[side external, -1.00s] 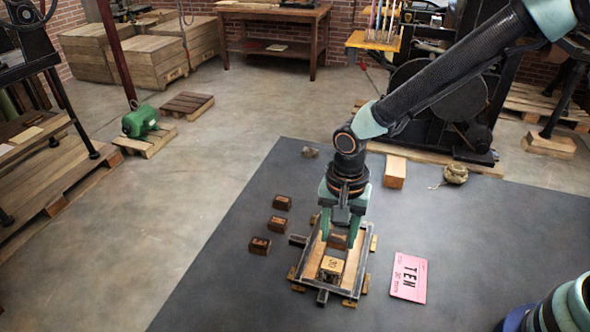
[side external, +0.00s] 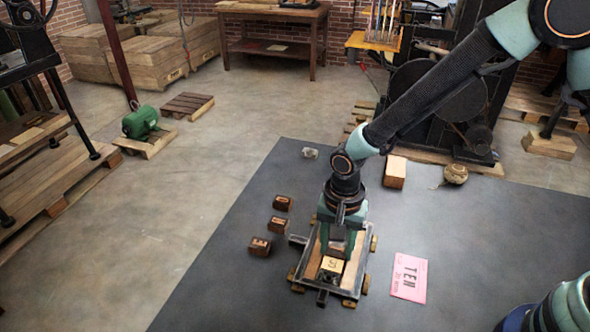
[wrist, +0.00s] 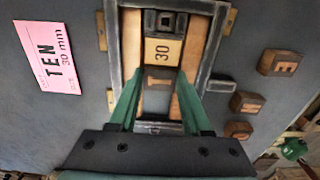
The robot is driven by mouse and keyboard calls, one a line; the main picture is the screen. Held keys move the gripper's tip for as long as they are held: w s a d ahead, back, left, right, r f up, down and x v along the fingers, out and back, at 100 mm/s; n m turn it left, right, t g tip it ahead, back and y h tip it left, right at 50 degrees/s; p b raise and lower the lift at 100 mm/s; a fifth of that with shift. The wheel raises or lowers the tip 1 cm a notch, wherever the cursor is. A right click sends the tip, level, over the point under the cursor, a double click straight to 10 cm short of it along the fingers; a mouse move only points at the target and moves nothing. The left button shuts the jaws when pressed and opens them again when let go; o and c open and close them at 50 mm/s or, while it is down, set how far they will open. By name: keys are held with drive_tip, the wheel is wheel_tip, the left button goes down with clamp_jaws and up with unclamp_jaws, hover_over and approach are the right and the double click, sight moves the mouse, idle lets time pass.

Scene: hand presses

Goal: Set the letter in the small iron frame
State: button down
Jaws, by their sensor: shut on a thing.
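The small iron frame (side external: 359,270) lies on the dark mat, with pale wooden strips inside its side walls. It also shows in the wrist view (wrist: 212,45). A yellow piece marked 30 (side external: 332,264) sits in its near part in the side view, and also shows in the wrist view (wrist: 162,51). My gripper (side external: 337,249) points down inside the frame. In the wrist view its green fingers (wrist: 159,86) are shut on a dark letter block (wrist: 158,77), apparently a T, close beside the 30 piece. Whether the block touches the frame's floor is hidden.
Three loose wooden letter blocks lie left of the frame in the side view: a far one (side external: 282,203), a middle one (side external: 277,224) and a near one (side external: 260,247). A pink TEN card (side external: 409,277) lies right. A wooden block (side external: 395,172) and round object (side external: 455,173) lie behind.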

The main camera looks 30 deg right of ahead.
sight(336, 248)
drive_tip(key=shift+f, duration=0.7)
drive_tip(key=shift+c, duration=1.8)
unclamp_jaws()
drive_tip(key=shift+s, duration=0.1)
wheel_tip(336, 248, up, 12)
drive_tip(key=s+d+r+n+t, duration=0.2)
drive_tip(key=s+d+r+n, duration=0.1)
drive_tip(key=d+r, duration=0.4)
drive_tip(key=s+d+r+n+t, duration=0.3)
drive_tip(key=d+r+n, duration=0.3)
drive_tip(key=d, duration=0.6)
drive_tip(key=shift+r+t, duration=0.3)
drive_tip(key=shift+r, duration=0.1)
